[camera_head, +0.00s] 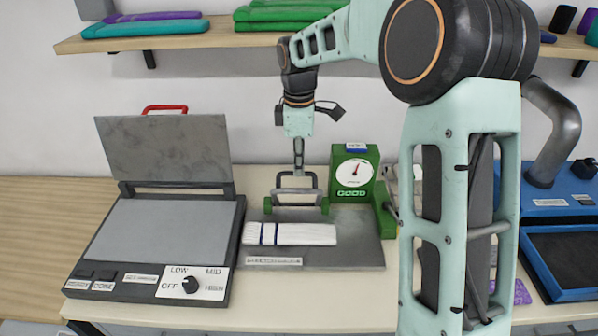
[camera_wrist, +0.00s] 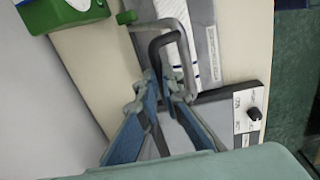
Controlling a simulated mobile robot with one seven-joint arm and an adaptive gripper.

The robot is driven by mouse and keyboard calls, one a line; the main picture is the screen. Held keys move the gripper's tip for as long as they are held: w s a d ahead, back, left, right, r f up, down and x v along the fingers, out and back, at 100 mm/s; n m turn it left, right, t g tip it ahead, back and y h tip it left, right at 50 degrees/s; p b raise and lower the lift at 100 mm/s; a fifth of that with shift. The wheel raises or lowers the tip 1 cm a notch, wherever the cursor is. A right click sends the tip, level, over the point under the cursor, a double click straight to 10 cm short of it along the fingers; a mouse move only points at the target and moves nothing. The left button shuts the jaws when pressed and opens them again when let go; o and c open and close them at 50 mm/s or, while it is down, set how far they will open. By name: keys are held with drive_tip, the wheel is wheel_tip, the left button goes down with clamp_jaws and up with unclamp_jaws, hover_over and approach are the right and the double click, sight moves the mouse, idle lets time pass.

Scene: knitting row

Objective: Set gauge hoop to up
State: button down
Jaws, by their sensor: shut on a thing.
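The gauge hoop (camera_head: 312,182) is a dark grey bar frame between green pivots at the back of the gauge's grey plate (camera_head: 350,255). It stands up off the plate at the far edge; its exact angle is hard to tell. My gripper (camera_head: 298,172) reaches down from above and is shut on the hoop's bar. In the wrist view the hoop (camera_wrist: 168,38) runs up from between the fingers of my gripper (camera_wrist: 160,88). A white folded knit with blue stripes (camera_head: 300,234) lies flat on the plate, in front of the hoop. The fingertips partly hide the grasped bar.
A green dial gauge (camera_head: 354,174) marked GOOD stands right of the hoop. Left is a press with a raised grey lid (camera_head: 165,150) and a knob (camera_head: 191,285). A blue machine (camera_head: 560,212) is at right. A shelf (camera_head: 200,40) with folded cloths hangs above.

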drive_tip(key=w, duration=0.1)
drive_tip(key=w+p, duration=0.1)
drive_tip(key=w+f+p, duration=0.1)
drive_tip(key=w, duration=0.1)
drive_tip(key=shift+d, duration=0.35)
drive_tip(key=c, duration=2.1)
unclamp_jaws()
drive_tip(key=shift+w+f, duration=0.1)
drive_tip(key=shift+o, duration=0.4)
drive_tip(key=shift+w+a+f, duration=0.1)
drive_tip(key=shift+w+f, duration=0.1)
drive_tip(key=shift+w, duration=0.2)
drive_tip(key=shift+s+r, duration=0.1)
drive_tip(key=shift+r, duration=0.15)
drive_tip(key=shift+r, duration=0.1)
wheel_tip(320, 180, up, 12)
drive_tip(key=shift+a, duration=0.15)
drive_tip(key=shift+s, duration=0.1)
